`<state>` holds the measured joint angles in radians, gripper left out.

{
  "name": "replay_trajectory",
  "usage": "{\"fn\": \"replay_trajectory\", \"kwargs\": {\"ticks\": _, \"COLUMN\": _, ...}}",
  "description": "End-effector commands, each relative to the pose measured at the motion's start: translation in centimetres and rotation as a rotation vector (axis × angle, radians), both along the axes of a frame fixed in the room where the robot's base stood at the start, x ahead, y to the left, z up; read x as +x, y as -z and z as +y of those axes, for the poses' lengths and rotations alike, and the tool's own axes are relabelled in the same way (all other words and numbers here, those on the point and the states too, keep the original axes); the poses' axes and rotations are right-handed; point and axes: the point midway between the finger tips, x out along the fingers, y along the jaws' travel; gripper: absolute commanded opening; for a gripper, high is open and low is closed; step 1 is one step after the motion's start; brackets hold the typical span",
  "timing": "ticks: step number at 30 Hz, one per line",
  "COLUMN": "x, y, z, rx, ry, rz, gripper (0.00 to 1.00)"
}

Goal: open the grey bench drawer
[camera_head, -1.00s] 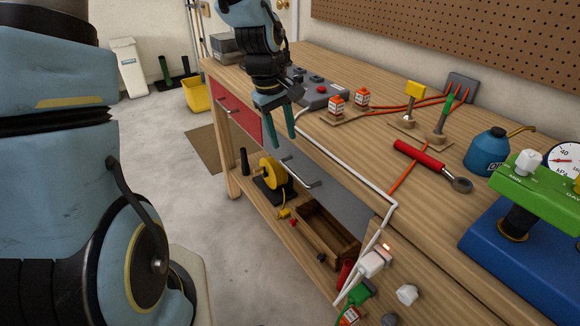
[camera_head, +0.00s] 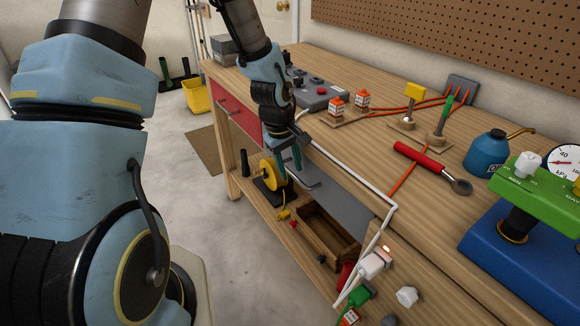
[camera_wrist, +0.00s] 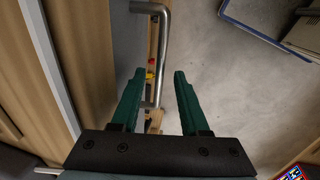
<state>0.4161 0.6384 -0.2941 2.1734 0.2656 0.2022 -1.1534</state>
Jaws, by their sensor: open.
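The grey bench drawer (camera_head: 347,206) is in the bench front, right of a red drawer, and looks closed. Its metal bar handle (camera_head: 304,180) is partly hidden behind my gripper (camera_head: 289,166) in the head view. In the wrist view the handle (camera_wrist: 162,55) runs upright in the picture, between the two green fingers of my gripper (camera_wrist: 156,75). The fingers are apart, one on each side of the bar's line. I see no contact with the bar, though the depth between them is hard to judge.
The red drawer (camera_head: 239,116) is to the left. A white pipe (camera_head: 350,175) runs along the bench edge. Below, the lower shelf holds a yellow reel (camera_head: 270,171) and an open wooden box (camera_head: 328,232). The floor (camera_head: 215,235) in front is clear.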

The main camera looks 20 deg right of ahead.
Motion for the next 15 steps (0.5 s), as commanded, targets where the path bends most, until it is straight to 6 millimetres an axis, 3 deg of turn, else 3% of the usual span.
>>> {"fn": "replay_trajectory", "kwargs": {"ticks": 2, "x": 0.0, "y": -0.01, "z": 0.0, "rx": 0.0, "ry": 0.0, "rz": 0.0, "gripper": 0.45}}
{"fn": "replay_trajectory", "kwargs": {"ticks": 12, "x": -0.01, "y": -0.03, "z": 0.01, "rx": 0.0, "ry": 0.0, "rz": 0.0, "gripper": 0.07}}
{"fn": "replay_trajectory", "kwargs": {"ticks": 15, "x": -0.02, "y": -0.03, "z": 0.02, "rx": 0.0, "ry": -0.001, "rz": 0.0, "gripper": 0.0}}
